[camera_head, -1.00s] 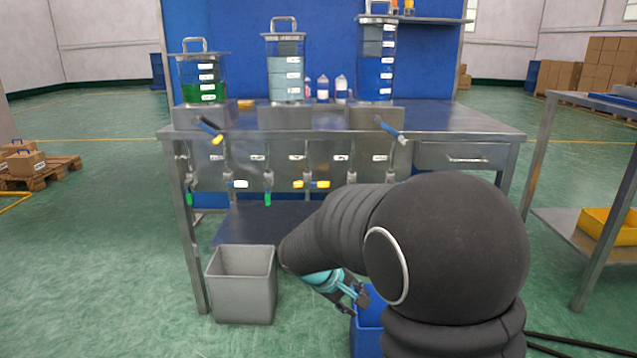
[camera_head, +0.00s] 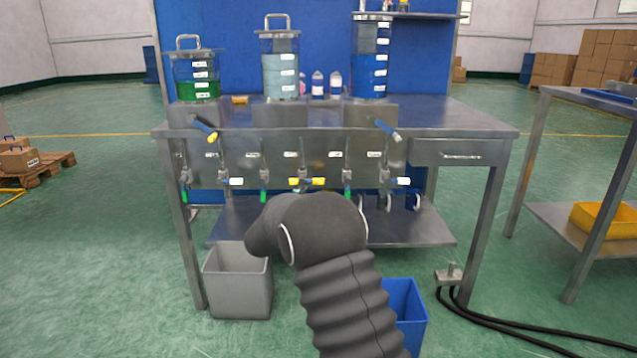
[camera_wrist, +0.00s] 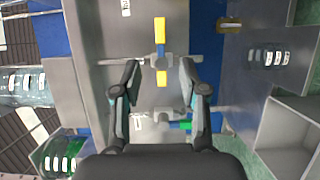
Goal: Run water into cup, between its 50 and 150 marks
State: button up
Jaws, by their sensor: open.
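My gripper (camera_wrist: 160,65) is open and empty in the wrist view, its fingers spread on either side of a tap with a yellow and blue lever (camera_wrist: 160,32). I cannot tell whether they touch it. In the head view my arm hides the gripper. A row of taps runs along the bench front, including the middle tap with yellow ends (camera_head: 300,182). Pale cup-like items (camera_head: 388,203) stand on the lower shelf at the right. White-labelled items (camera_wrist: 268,57) show in the wrist view, too blurred to read. No 50 or 150 marks are legible.
Tanks of green (camera_head: 198,88), pale (camera_head: 281,75) and blue (camera_head: 369,70) liquid stand on the bench (camera_head: 450,118). A grey bin (camera_head: 238,285) and a blue bin (camera_head: 405,305) stand on the floor. Cables (camera_head: 500,330) lie at the right.

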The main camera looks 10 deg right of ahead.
aim_at(318, 183)
jog(key=p+x, duration=0.1)
jog(key=x, duration=1.2)
jog(key=shift+w+d+p, duration=0.15)
jog(key=shift+d+p, duration=0.05)
jog(key=shift+p, duration=0.2)
grip_shut()
